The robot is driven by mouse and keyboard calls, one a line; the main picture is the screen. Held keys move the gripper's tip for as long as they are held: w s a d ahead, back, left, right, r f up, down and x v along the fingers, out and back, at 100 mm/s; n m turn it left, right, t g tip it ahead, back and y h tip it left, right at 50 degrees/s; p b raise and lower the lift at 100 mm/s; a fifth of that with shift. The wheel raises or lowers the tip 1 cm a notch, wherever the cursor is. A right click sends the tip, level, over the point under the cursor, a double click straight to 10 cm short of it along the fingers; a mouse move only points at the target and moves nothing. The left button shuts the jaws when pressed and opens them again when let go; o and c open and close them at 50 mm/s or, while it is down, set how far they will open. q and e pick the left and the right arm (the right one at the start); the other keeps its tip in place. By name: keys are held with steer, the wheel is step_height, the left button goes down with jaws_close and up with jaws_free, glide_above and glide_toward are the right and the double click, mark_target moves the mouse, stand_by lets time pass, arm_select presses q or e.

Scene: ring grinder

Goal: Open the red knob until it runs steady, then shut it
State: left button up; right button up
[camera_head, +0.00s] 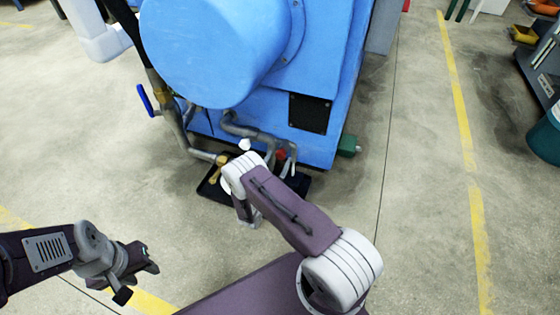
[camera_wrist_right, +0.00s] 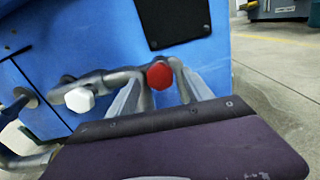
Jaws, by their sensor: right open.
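The red knob (camera_head: 281,154) sits low on the front of the blue machine (camera_head: 330,90). In the right wrist view the red knob (camera_wrist_right: 159,75) shows large and clear, on a grey pipe fitting. A white knob (camera_wrist_right: 79,100) is to its left, and this white knob (camera_head: 245,144) also shows in the head view. My right gripper (camera_wrist_right: 161,92) is open, with its pale fingers either side of the red knob in the picture; I cannot tell whether they touch it. My left gripper (camera_head: 138,279) is open and empty, over the floor at lower left.
A black tray (camera_head: 207,189) lies on the floor under the pipes, partly hidden by my right arm. A blue lever handle (camera_head: 145,99) stands out at the left of the machine. Clear concrete floor (camera_head: 420,200) with yellow lines lies to the right.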

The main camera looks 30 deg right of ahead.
steer(key=shift+w+d+f+b, duration=0.2)
steer(key=shift+w+d+b, duration=0.1)
steer(key=shift+w+d, duration=0.25)
steer(key=shift+w+d+r, duration=0.2)
steer(key=shift+w+d, duration=0.1)
steer(key=shift+d, duration=0.1)
jaws_close()
arm_select(q)
steer(key=shift+f, duration=0.75)
